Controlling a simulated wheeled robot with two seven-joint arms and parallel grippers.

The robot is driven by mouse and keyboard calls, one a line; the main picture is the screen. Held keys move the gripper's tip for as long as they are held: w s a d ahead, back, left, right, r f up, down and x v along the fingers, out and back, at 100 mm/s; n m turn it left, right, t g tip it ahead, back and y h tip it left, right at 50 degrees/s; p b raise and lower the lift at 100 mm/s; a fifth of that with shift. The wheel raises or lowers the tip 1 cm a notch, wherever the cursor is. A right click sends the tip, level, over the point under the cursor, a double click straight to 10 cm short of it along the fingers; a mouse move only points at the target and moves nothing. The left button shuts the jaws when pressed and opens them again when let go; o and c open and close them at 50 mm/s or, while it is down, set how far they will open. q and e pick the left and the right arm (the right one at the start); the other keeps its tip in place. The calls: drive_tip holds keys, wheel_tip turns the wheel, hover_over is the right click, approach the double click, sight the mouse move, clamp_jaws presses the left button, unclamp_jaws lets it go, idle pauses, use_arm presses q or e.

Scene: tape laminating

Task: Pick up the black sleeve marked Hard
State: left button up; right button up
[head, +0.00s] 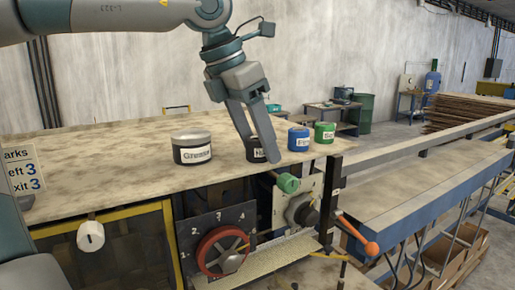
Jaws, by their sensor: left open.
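The black sleeve (256,157) stands upright on the worn tabletop near its front right edge. Only part of its white label shows, starting with what looks like an H; the gripper covers the rest. My left gripper (261,151) points down at the sleeve, open, with its fingertips beside or in front of it. I cannot tell whether the fingers touch it. My right gripper is not in view.
A larger jar marked Grease (192,154) stands left of the sleeve. A blue sleeve (299,145) and a green sleeve (325,138) stand close on the right. A machine with a red handwheel (222,250) and orange-knobbed lever (371,248) lies below the table's front edge (120,204).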

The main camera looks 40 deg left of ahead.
use_arm(q)
drive_tip(key=c, duration=1.1)
drive_tip(key=shift+c, duration=0.2)
drive_tip(key=shift+r, duration=0.1)
drive_tip(key=shift+r, duration=0.15)
drive_tip(key=shift+r+b, duration=0.6)
drive_tip(key=shift+r, duration=0.05)
wheel_tip(320, 180, up, 2)
drive_tip(key=shift+r+b, duration=0.15)
drive_tip(key=shift+b, duration=0.4)
drive_tip(key=w+d+r+b, duration=0.2)
drive_tip(key=w+d+r, duration=0.2)
drive_tip(key=d+r, duration=0.3)
drive_tip(key=d, duration=0.4)
